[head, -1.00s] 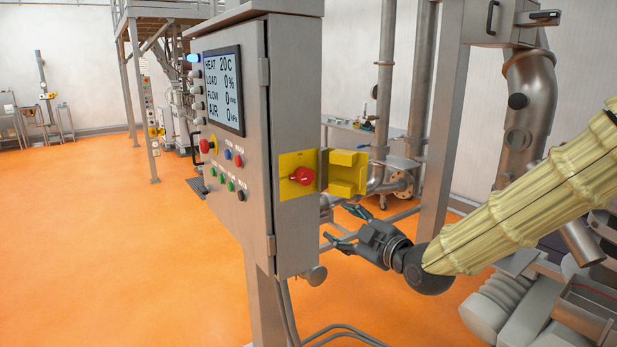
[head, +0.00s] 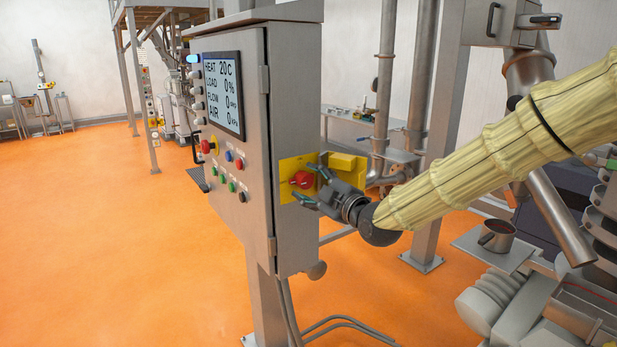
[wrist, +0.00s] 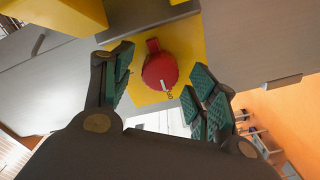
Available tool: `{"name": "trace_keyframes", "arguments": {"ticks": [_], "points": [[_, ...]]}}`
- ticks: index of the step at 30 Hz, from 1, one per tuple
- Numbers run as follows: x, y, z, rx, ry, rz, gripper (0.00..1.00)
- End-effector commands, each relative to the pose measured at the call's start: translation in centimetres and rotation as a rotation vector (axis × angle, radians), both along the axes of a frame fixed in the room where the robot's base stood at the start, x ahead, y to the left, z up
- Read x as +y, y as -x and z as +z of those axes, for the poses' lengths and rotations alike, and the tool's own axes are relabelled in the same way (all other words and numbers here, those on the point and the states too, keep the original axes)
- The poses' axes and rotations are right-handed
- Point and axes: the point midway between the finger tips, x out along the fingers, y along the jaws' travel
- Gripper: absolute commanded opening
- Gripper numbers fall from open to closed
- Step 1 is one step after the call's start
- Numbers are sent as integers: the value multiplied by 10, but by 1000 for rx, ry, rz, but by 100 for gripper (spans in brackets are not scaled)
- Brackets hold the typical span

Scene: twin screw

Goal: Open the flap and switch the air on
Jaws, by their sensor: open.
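The red rotary switch (head: 301,179) sits on a yellow plate (head: 290,163) on the side of the grey control cabinet. The yellow flap (head: 348,166) stands swung open to the right of the plate, partly hidden behind my gripper. My gripper (head: 303,184) is open, its fingers pointing at the switch. In the wrist view the red switch (wrist: 160,70) shows between and beyond the two green-padded fingertips (wrist: 158,75), with a white mark near its lower edge. I cannot tell whether a finger touches it. The cabinet screen (head: 222,92) reads AIR 0.
The cabinet (head: 295,90) carries several buttons and a red emergency knob (head: 208,147) on its front. Cables hang below it. A steel post (head: 440,150) and pipes stand behind my arm. A pot (head: 496,236) rests on a shelf at right. Orange floor lies open at left.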

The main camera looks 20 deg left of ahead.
Motion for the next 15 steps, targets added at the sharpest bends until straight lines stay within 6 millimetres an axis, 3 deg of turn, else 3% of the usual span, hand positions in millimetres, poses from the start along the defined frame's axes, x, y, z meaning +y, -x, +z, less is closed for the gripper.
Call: {"name": "trace_keyframes", "arguments": {"ticks": [6, 15], "points": [[12, -9, 0, 2, -1, 0, 58], [13, -10, -1, 2, -1, 0, 58]]}}
